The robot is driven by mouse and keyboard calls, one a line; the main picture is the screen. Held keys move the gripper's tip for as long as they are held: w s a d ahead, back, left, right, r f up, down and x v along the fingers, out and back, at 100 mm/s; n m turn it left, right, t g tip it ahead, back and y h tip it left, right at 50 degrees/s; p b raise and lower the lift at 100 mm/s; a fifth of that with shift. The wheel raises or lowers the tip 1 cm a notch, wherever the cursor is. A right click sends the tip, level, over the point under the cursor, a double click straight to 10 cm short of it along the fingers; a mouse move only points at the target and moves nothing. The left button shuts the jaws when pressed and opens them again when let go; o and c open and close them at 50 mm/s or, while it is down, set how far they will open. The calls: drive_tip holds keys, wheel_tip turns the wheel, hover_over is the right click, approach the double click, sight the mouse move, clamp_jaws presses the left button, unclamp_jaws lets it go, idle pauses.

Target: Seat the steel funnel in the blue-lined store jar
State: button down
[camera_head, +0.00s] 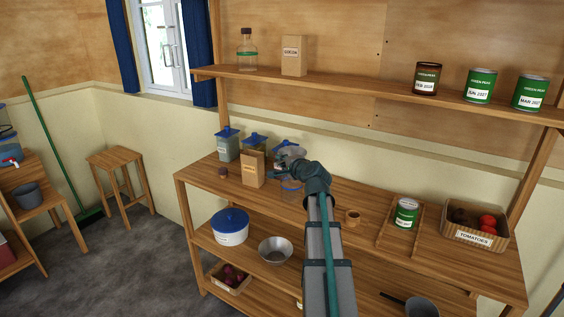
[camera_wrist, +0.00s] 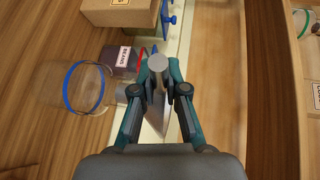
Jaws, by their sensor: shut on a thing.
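My gripper (camera_wrist: 158,88) is shut on the grey steel funnel (camera_wrist: 158,66), which shows between the fingers in the wrist view. In the head view my gripper (camera_head: 288,160) is above the back left part of the worktop, and the funnel is hard to make out there. An open clear jar with a blue ring (camera_wrist: 69,88) stands on the wood, left of the gripper in the wrist view. In the head view this jar (camera_head: 291,187) is partly hidden by my arm. The funnel is apart from the jar's mouth.
Blue-lidded jars (camera_head: 228,146) and a tan carton (camera_head: 252,171) stand close to the gripper. The wrist view shows a beans label on one dark container (camera_wrist: 121,62). A shelf (camera_head: 340,83) runs above.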

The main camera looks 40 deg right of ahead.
drive_tip(key=shift+f+b, duration=0.35)
drive_tip(key=shift+f, duration=0.2)
idle(0.4)
drive_tip(key=c, duration=1.1)
unclamp_jaws()
drive_tip(key=v, duration=1.2)
